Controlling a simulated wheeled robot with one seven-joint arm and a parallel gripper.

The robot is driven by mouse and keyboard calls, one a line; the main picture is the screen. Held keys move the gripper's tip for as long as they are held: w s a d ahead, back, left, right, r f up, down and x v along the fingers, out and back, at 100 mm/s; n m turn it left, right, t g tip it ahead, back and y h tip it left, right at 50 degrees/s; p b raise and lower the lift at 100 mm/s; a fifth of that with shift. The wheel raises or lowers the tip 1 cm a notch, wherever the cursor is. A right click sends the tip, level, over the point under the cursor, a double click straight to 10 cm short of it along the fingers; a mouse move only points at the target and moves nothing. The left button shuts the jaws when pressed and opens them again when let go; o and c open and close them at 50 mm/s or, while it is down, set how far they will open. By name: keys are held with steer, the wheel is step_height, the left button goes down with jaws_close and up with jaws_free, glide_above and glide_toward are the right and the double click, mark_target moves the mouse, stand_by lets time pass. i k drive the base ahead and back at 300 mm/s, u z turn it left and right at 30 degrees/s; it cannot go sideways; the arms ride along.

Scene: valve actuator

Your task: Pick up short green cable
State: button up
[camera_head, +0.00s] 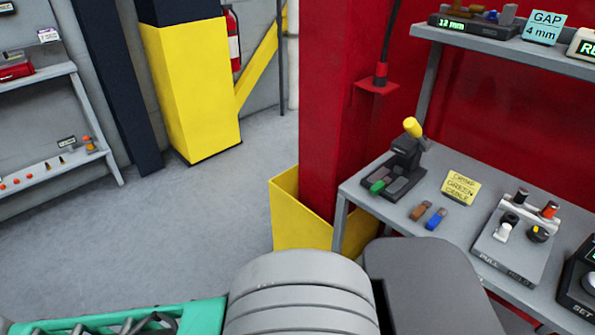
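A small green piece (378,186) lies at the left front of a black crimping device (403,165) with a yellow-tipped lever, on the grey bench at the right. It may be the short green cable, but it is too small to be sure. A yellow note (460,187) beside it seems to read "CRIMP GREEN CABLE". My gripper is not in view; large grey rounded parts, probably mine, fill the bottom middle.
A brown piece (421,210) and a blue piece (436,218) lie near the bench (388,214) front edge. A control box (515,238) stands right of them. A red column (340,110) with a yellow base guard (298,212) stands left. Left floor is clear.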

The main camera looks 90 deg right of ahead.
mark_target(378, 187)
steer(key=u, duration=1.55)
steer(key=i, duration=0.15)
steer(key=z, duration=3.4)
